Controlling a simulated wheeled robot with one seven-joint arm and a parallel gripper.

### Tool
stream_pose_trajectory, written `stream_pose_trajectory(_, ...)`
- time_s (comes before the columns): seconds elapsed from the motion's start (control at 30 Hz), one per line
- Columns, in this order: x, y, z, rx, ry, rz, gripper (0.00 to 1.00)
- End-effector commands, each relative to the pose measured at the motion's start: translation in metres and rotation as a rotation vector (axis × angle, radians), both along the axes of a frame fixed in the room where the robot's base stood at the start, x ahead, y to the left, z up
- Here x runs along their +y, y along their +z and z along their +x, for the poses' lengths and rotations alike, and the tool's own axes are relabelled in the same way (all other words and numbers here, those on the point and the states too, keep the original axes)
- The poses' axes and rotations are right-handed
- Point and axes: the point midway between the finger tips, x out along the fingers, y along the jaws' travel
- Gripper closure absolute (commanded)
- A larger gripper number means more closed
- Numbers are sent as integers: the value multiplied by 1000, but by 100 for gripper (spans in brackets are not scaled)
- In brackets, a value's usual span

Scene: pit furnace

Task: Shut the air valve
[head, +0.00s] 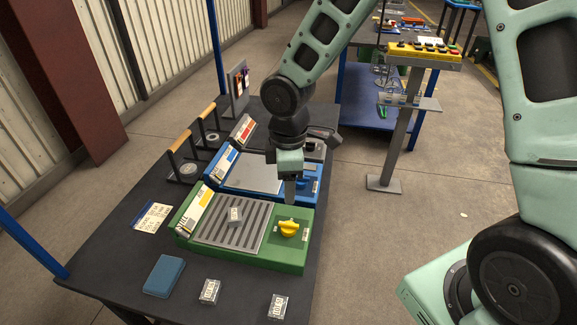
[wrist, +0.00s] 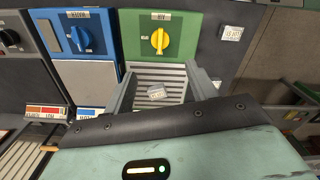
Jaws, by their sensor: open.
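The green unit (head: 247,228) stands on the dark table, with a slatted grey plate and a yellow knob (head: 289,228) near its right end. In the wrist view the yellow knob (wrist: 160,40) sits on a light round dial, under a small label that seems to read AIR upside down. My gripper (head: 289,198) is open and empty, pointing down above the join between the green and blue units, behind the yellow knob. In the wrist view the gripper's fingers (wrist: 165,82) are spread over the slatted plate, apart from the knob.
The blue unit (head: 255,178) with a blue knob (head: 302,182) stands just behind. A small tag (head: 235,214) lies on the slatted plate. A blue block (head: 164,275) and two tags lie at the table's front. A post with a yellow button box (head: 420,55) stands right.

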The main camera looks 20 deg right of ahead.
Motion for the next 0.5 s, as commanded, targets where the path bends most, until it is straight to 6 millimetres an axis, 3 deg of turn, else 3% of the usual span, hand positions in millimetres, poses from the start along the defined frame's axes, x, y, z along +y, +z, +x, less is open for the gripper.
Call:
stream_pose_trajectory(0.2,0,26,0,-1,0,1,43)
stream_pose_trajectory(0.5,0,30,0,0,0,0,43)
